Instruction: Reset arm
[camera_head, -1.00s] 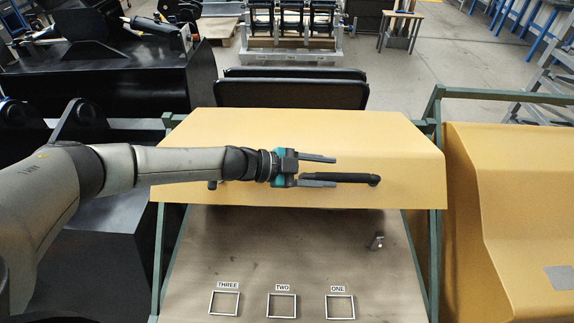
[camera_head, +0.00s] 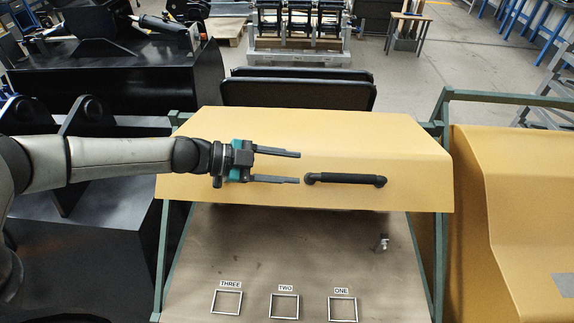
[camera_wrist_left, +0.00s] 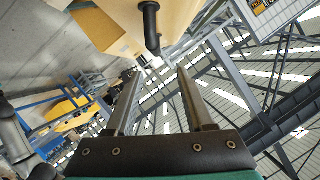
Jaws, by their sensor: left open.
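My left gripper (camera_head: 299,168) is open and empty in the head view, in front of the yellow panel (camera_head: 230,125). Its two fingers point right. The black bar handle (camera_head: 345,179) on the panel lies just right of the fingertips, apart from them. In the left wrist view the two open fingers (camera_wrist_left: 155,85) have nothing between them, and the handle (camera_wrist_left: 151,25) shows beyond them at the top. My right gripper is in neither view.
Below the panel, a brown board (camera_head: 290,245) carries square frames labelled THREE (camera_head: 227,302), TWO (camera_head: 284,306) and ONE (camera_head: 342,309). A small metal fitting (camera_head: 382,243) stands at its right. Green rails (camera_head: 437,255) flank the board. Black machinery stands at left.

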